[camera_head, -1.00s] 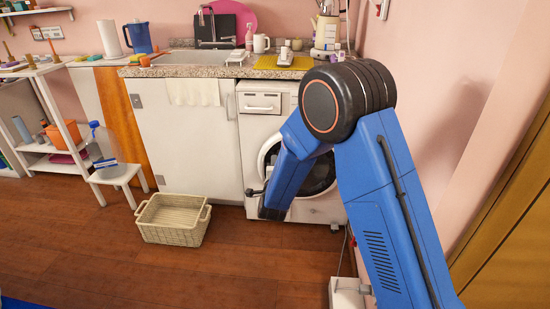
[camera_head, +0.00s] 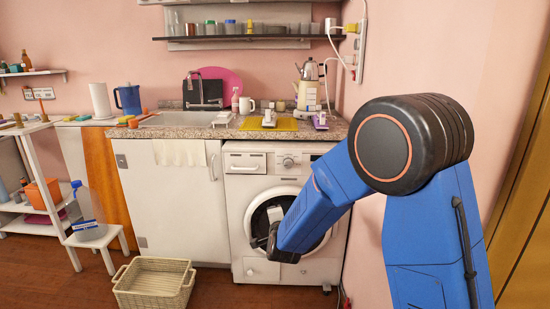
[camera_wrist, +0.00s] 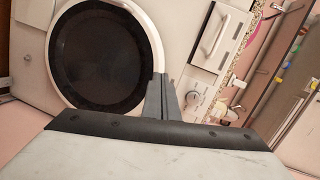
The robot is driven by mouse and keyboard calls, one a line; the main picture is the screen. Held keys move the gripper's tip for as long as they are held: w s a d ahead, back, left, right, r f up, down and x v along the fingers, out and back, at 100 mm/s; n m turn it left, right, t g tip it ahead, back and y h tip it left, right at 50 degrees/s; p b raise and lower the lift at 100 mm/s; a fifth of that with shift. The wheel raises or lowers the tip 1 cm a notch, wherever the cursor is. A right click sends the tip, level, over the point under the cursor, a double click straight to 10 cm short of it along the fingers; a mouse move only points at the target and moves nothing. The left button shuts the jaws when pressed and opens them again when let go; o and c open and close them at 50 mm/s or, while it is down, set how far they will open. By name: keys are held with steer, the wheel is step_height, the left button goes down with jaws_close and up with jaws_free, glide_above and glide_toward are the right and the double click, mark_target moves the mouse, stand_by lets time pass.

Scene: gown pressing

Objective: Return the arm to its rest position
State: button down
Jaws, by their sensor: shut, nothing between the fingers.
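My gripper (camera_head: 267,243) is at the end of my blue arm, in front of the washing machine (camera_head: 238,213) in the head view. It looks small and dark there, against the lower left of the round door. In the wrist view my gripper (camera_wrist: 162,98) shows its two grey fingers together, shut, with nothing between them. The washing machine's dark round door (camera_wrist: 95,55) fills the upper left of that view and is shut. Whether the fingers touch the machine cannot be told.
A wicker basket (camera_head: 153,284) stands on the floor at the lower left. A white stool (camera_head: 92,240) holds a plastic jug (camera_head: 86,214). The counter (camera_head: 180,125) carries a kettle, mug and other items. A pink wall is close on the right of my arm.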

steer(key=s+d+r+n+g+y, duration=0.1)
steer(key=s+d+r+n+g, duration=0.3)
steer(key=s+d, duration=0.4)
steer(key=s+d+r+n+g, duration=0.1)
steer(key=s+d+r+n, duration=0.3)
steer(key=s+d+r, duration=0.4)
steer(key=s+d+f+n+g+h, duration=0.1)
steer(key=s+d, duration=0.3)
steer(key=s, duration=0.6)
steer(key=s+d+f+n+g+h, duration=0.1)
steer(key=s+d+n+g, duration=0.2)
steer(key=s, duration=0.8)
steer(key=s+d+f+n+g+h, duration=0.1)
steer(key=s+d+f+n, duration=0.1)
steer(key=s+d, duration=0.5)
steer(key=s, duration=0.4)
steer(key=shift+n+g, duration=0.3)
steer(key=shift+g, duration=0.1)
steer(key=shift+a, duration=0.1)
